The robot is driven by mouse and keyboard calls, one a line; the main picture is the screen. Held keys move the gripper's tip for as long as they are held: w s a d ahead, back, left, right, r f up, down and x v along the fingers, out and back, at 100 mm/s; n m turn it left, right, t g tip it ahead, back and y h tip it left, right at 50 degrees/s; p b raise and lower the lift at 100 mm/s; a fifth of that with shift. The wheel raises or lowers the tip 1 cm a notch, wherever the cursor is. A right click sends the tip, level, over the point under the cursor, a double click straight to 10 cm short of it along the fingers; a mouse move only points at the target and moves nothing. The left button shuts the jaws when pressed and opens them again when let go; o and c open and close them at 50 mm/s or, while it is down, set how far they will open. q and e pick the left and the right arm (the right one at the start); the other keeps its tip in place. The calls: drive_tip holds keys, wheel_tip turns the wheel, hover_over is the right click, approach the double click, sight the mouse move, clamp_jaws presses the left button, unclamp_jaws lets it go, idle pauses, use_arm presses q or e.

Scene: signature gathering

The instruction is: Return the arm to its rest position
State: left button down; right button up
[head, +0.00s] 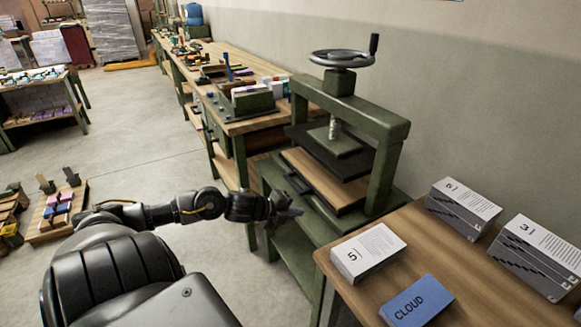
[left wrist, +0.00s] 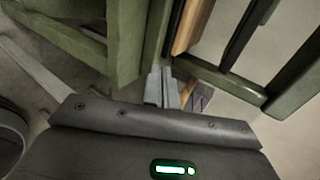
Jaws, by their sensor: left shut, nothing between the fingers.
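My left arm (head: 155,213) comes in from the left in the head view and reaches across toward the green press. My left gripper (head: 290,211) is shut and empty, in front of the press frame. In the left wrist view its fingertips (left wrist: 162,88) are together, close to green frame bars. Whether it touches the press cannot be told. My right gripper is not in view.
The green screw press (head: 392,133) with a handwheel stands by the wall. A wooden table (head: 330,258) at the right holds stacked printed sheets (head: 367,252) and a blue CLOUD block (head: 416,300). A long workbench (head: 263,123) runs back. Open floor (head: 140,145) lies left.

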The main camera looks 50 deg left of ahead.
use_arm(q)
drive_tip(key=shift+v, duration=0.95)
